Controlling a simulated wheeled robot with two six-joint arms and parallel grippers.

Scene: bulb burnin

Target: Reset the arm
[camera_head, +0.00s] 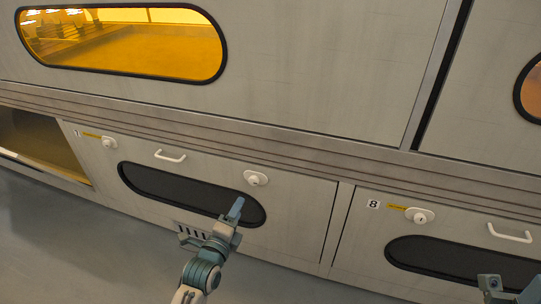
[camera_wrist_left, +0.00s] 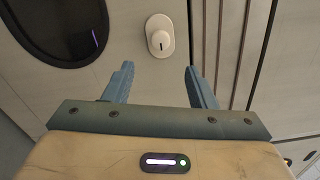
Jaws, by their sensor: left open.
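My left gripper (camera_head: 236,210) is in front of the lower cabinet door with the dark oval window (camera_head: 165,188). In the left wrist view its two blue-grey fingers (camera_wrist_left: 159,72) are apart, with nothing between them. A white round latch knob (camera_head: 255,178) on an oval plate sits on that door, just above the gripper in the head view. The knob (camera_wrist_left: 160,40) shows beyond the fingertips in the left wrist view, apart from them. My right gripper (camera_head: 510,288) is partly in view at the bottom right, cut off by the frame, and its opening is unclear.
The door has a white handle (camera_head: 171,157) and a second knob (camera_head: 109,143). Door 8 (camera_head: 373,204) at right has its own knob (camera_head: 419,216) and handle (camera_head: 509,234). An amber-lit opening (camera_head: 40,140) is at far left. Grey floor (camera_head: 70,240) is clear at lower left.

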